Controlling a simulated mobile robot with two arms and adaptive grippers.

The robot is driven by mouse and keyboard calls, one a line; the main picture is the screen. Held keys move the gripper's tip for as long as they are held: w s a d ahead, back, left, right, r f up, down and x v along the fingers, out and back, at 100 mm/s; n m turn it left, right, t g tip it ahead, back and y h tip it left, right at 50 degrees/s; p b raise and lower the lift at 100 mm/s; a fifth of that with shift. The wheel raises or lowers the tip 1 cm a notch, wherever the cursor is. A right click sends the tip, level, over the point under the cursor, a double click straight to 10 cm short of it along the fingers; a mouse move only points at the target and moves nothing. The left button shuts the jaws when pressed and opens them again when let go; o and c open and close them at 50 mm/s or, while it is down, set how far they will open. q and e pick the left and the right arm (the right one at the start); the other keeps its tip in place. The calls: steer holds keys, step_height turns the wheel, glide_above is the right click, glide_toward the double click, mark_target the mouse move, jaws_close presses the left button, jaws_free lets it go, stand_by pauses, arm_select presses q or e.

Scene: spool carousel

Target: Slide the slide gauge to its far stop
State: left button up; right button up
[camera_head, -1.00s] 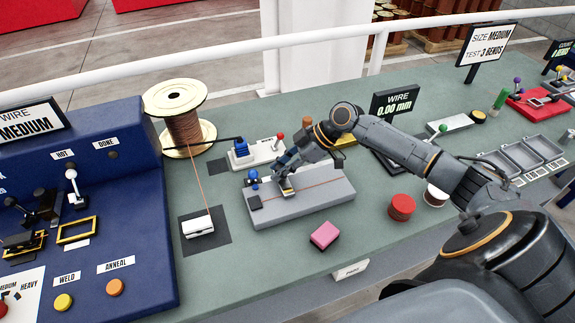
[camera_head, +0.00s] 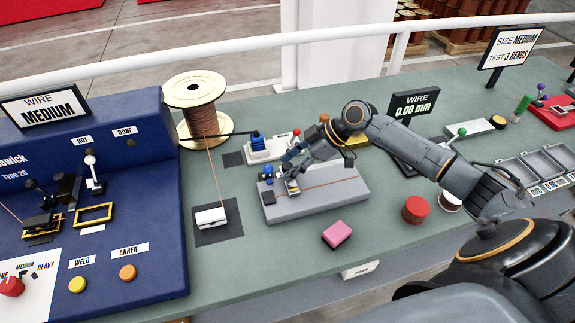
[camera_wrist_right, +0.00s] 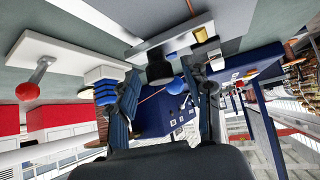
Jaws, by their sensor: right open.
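The slide gauge appears to be the long grey block (camera_head: 335,193) with a copper-coloured wire along its top. A blue knob (camera_head: 267,171) stands at its left end, beside a dark pad (camera_head: 268,198). A small yellow-and-metal piece (camera_head: 293,188) sits on the block, right of the knob. My right gripper (camera_head: 287,170) is low over the block's left part, close to the knob. In the right wrist view, its fingers (camera_wrist_right: 166,76) are apart, with the blue knob (camera_wrist_right: 176,86) showing between them; contact cannot be told. My left gripper is not in view.
Behind the block stands a white unit (camera_head: 268,155) with a blue part and red-knobbed lever. A wire spool (camera_head: 205,105) and white clamp (camera_head: 211,217) are left. A pink block (camera_head: 337,234) and red cylinder (camera_head: 415,209) lie in front and right. The blue machine (camera_head: 150,200) fills the left.

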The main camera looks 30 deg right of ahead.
steer(key=v, duration=1.1)
